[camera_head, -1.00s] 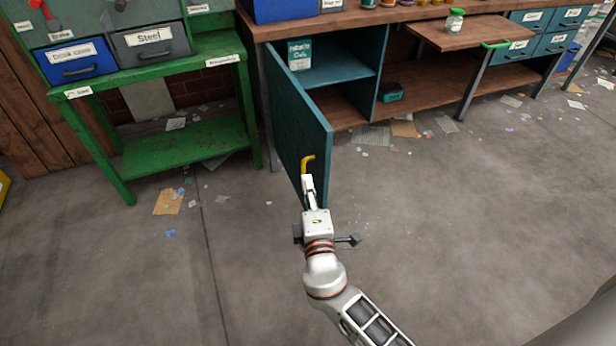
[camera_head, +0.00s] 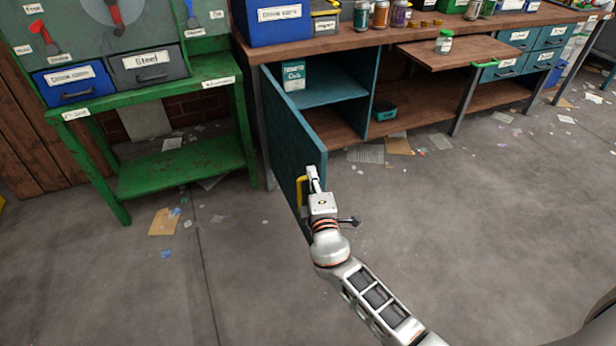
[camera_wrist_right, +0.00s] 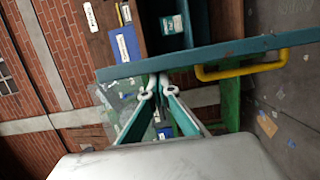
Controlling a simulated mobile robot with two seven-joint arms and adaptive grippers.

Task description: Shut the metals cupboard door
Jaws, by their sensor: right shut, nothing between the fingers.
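The cupboard door (camera_head: 290,140) is a teal panel standing open, swung out toward me from the bench cupboard (camera_head: 330,88). A yellow handle (camera_head: 300,192) is on its left, outer face. My right gripper (camera_head: 314,172) is shut and empty at the door's free edge, just right of the handle. In the right wrist view the shut fingertips (camera_wrist_right: 157,80) are at the door panel (camera_wrist_right: 215,58), with the yellow handle (camera_wrist_right: 240,71) to their right. I cannot tell whether they touch the door. My left gripper is not in view.
A green workbench (camera_head: 180,165) with a blue bin (camera_head: 70,84) and a grey bin (camera_head: 150,67) stands left of the door. A pull-out board (camera_head: 460,52) with a jar sticks out at right. The floor is open, with scattered paper.

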